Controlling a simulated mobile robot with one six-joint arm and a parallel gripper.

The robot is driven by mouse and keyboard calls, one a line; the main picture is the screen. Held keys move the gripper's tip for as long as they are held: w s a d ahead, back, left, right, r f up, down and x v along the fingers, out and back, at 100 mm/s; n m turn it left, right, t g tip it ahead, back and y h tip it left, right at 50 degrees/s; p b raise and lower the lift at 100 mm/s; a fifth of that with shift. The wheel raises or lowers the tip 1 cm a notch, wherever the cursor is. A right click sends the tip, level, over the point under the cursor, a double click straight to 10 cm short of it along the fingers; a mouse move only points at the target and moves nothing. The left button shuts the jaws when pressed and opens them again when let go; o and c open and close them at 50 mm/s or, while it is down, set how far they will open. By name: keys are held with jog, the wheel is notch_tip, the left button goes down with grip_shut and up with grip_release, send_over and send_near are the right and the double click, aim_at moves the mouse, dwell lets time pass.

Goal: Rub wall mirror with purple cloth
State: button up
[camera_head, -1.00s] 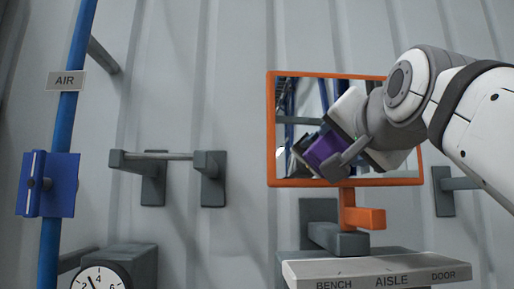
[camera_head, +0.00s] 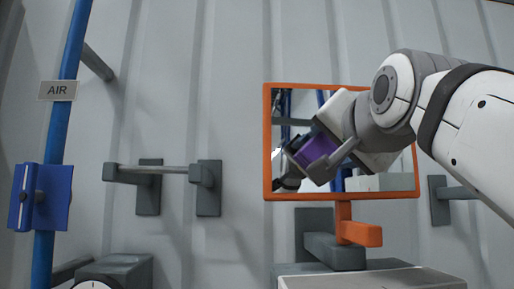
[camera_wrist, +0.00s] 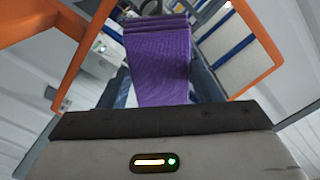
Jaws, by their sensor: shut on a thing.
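The wall mirror (camera_head: 388,182) has an orange frame and sits on an orange bracket at the right of the head view. In the wrist view its frame (camera_wrist: 262,40) shows at both sides. My gripper (camera_head: 322,165) is in front of the mirror glass, shut on the folded purple cloth (camera_head: 316,147). The cloth also fills the middle of the wrist view (camera_wrist: 158,62), reaching out toward the glass. I cannot tell whether the cloth touches the glass. My gripper and arm hide the mirror's middle and upper right.
A grey wall rail (camera_head: 160,170) is left of the mirror. A blue pipe (camera_head: 62,120) with an AIR sign (camera_head: 57,90) and a blue box (camera_head: 42,197) stands at far left. A pale ledge (camera_head: 370,277) lies below the mirror. The wall between rail and mirror is clear.

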jog(key=shift+d+b, duration=1.6)
jog(key=shift+d, duration=3)
jog(key=shift+a+p, duration=1.6)
jog(key=shift+a, duration=3.65)
jog(key=s+b, duration=0.1)
jog(key=s, duration=0.5)
